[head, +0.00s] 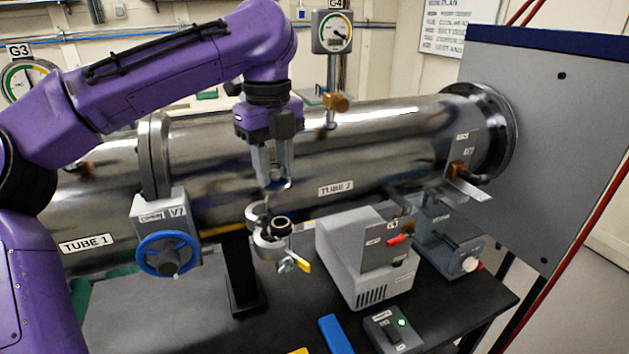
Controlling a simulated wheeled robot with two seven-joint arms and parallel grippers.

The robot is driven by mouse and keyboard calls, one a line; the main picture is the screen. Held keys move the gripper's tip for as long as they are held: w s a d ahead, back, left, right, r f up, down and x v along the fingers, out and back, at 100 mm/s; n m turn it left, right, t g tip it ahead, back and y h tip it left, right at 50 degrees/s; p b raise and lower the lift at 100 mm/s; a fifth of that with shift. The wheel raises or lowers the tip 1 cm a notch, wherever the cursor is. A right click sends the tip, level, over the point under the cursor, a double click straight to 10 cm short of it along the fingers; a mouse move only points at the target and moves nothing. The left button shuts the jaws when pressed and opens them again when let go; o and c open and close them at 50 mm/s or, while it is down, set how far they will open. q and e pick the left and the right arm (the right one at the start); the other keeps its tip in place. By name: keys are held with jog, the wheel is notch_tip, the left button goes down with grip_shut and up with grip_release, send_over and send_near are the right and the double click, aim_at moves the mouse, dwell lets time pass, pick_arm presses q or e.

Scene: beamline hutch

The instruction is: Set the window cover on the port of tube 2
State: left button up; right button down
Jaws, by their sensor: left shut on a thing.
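Tube 2 (385,125) is the long shiny steel tube with a "TUBE 2" label, running across the view. My left gripper (278,184) points down in front of it, its fingers shut on a small, thin, pale piece, probably the window cover (284,186). The fingers hide much of the piece. My right gripper is out of view.
A grey pump box (343,262) stands to the right. A blue object (337,335) and switch box (394,331) lie on the black table.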

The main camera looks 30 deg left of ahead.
pick_arm(q)
jog(key=shift+d+f, duration=0.2)
jog(key=shift+f, duration=0.35)
jog(key=b, duration=0.4)
send_over(281, 221)
notch_tip(281, 221, down, 4)
jog(key=shift+s+a+f, duration=0.1)
jog(key=shift+f, duration=0.15)
jog(key=shift+f+b, duration=0.5)
jog(key=shift+f, duration=0.1)
jog(key=shift+f+b, duration=0.3)
jog(key=shift+f, duration=0.2)
jog(key=o, duration=1.1)
